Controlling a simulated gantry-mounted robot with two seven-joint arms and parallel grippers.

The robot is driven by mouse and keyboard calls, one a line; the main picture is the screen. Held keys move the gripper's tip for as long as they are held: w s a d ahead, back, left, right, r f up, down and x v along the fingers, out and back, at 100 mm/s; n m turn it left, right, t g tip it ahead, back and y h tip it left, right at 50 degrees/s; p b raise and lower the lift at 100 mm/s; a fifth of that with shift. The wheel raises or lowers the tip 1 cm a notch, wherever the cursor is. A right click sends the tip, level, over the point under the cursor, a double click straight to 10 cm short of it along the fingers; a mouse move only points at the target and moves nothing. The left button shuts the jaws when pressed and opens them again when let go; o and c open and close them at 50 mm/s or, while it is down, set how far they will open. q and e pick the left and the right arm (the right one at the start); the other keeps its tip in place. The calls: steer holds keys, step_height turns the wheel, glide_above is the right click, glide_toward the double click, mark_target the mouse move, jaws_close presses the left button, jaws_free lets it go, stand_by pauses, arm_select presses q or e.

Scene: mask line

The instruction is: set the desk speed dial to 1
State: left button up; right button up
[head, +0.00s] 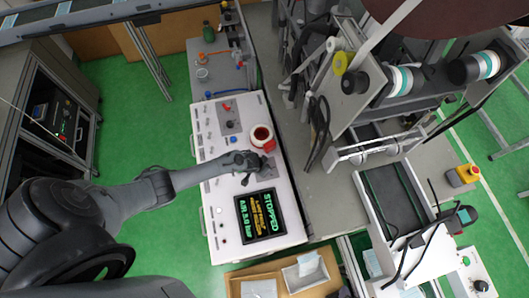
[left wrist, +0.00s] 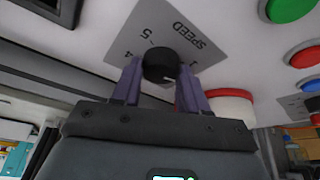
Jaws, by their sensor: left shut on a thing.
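The speed dial (left wrist: 160,65) is a black round knob on a grey plate (left wrist: 120,42) marked SPEED in the left wrist view. The figures 4 and 5 are readable on the plate; a mark at the right may be a 1. A short white line shows on the knob's lower right edge, but the number it points at is unclear. My left gripper (left wrist: 160,85) has its two purple fingers on either side of the knob and is shut on it. In the head view my left gripper (head: 255,164) covers the dial on the white desk (head: 215,215). My right gripper is not in view.
A black screen (head: 260,215) on the desk reads STOPPED. A white round thing with a red inside (head: 262,138) stands close to my left gripper. Green (left wrist: 290,8), blue and red buttons sit to the right of the dial in the left wrist view.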

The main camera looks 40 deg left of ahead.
arm_select(q)
steer(key=shift+d+n+y+p, duration=0.15)
steer(key=shift+n+y+p, duration=0.4)
steer(key=shift+n, duration=1.05)
steer(key=o, duration=1)
steer(key=shift+s+r, duration=0.2)
steer(key=shift+r, duration=0.35)
steer(key=shift+p+v, duration=1.05)
steer(key=shift+v, duration=3.75)
